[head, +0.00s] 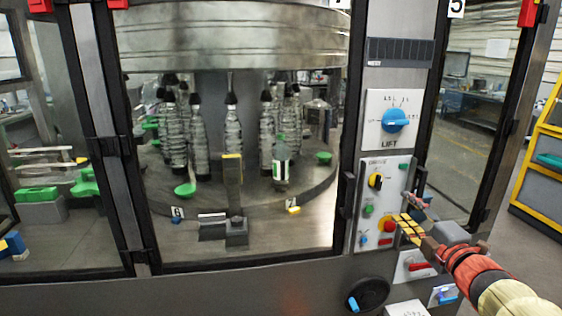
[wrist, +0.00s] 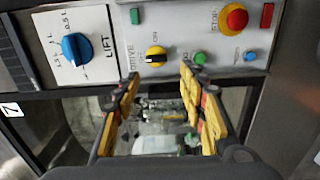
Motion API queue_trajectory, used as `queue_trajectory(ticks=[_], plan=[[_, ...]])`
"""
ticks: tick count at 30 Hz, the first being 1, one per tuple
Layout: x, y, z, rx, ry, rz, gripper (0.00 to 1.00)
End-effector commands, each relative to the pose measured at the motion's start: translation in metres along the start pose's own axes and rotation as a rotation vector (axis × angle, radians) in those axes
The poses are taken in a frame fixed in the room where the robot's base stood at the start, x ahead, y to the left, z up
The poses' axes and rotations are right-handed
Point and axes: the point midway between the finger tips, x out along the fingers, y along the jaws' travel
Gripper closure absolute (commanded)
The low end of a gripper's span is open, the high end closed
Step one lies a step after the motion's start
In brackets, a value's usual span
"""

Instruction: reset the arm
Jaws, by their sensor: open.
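My gripper (head: 409,227) has yellow fingers and is in front of the control panel (head: 385,166) at the right of the head view. In the wrist view my gripper (wrist: 159,83) is open, with nothing between its fingers. The fingers reach toward the lower edge of the panel as pictured, near the yellow-and-black drive knob (wrist: 156,57) and a green button (wrist: 200,57). I cannot tell whether they touch anything. My orange arm comes in from the lower right of the head view and covers part of the machine's front.
The blue LIFT knob (head: 395,120) is above the panel. A red stop button (wrist: 234,17) shows in the wrist view. A black round handwheel (head: 368,295) is below. Glass doors with dark frames enclose several bottles (head: 198,140) on a carousel. A yellow-framed rack (head: 543,150) stands right.

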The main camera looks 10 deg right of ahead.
Motion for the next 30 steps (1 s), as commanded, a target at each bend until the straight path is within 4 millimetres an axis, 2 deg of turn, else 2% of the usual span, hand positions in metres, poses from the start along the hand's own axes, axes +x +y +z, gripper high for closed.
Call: queue_trajectory(ticks=[2,5,6,9,11,14,17,20,22,27,30], plan=[[-0.001,-0.011,0.018,0.058,-0.067,-0.038,0.58],[-0.011,-0.041,0.055,0.202,-0.227,-0.108,0.58],[-0.019,-0.053,0.071,0.274,-0.307,-0.135,0.58],[-0.052,-0.082,0.103,0.467,-0.516,-0.188,0.58],[-0.072,-0.097,0.110,0.583,-0.628,-0.216,0.58],[-0.107,-0.122,0.103,0.776,-0.791,-0.262,0.58],[-0.142,-0.147,0.076,0.968,-0.929,-0.321,0.58],[-0.176,-0.169,0.030,1.148,-1.039,-0.404,0.58],[-0.198,-0.181,-0.009,1.259,-1.092,-0.473,0.58],[-0.240,-0.193,-0.100,1.422,-1.122,-0.651,0.58],[-0.255,-0.190,-0.143,1.453,-1.069,-0.737,0.58]])
